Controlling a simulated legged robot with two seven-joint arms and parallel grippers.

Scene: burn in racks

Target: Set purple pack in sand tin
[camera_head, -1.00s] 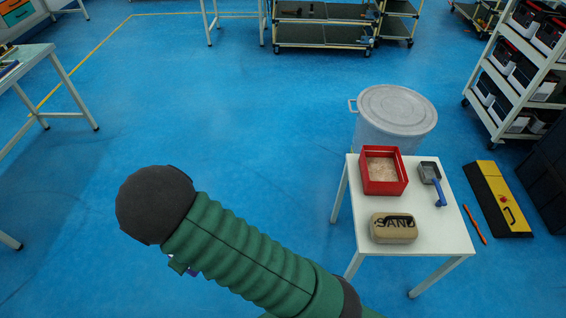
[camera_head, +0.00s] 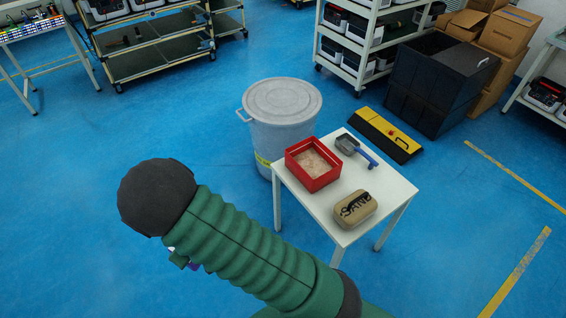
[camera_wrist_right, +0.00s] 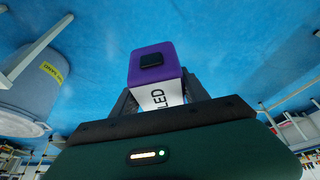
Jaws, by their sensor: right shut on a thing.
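My right gripper (camera_wrist_right: 158,92) is shut on the purple pack (camera_wrist_right: 153,72), which has a black square on its purple end and a white side lettered LED. In the head view my bent right arm hides most of the gripper; only a sliver of purple (camera_head: 194,267) shows below the arm. A red open box (camera_head: 297,172) with sand-coloured contents stands on the small white table. The pack is well left of the table. My left gripper is out of view.
A blue-handled scoop (camera_head: 355,149) lies on the white table (camera_head: 388,189) beside the red box. A lidded grey bin (camera_head: 283,120) stands close behind the table. A yellow-black case (camera_head: 390,134) lies on the floor beyond it. Blue floor is clear at left.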

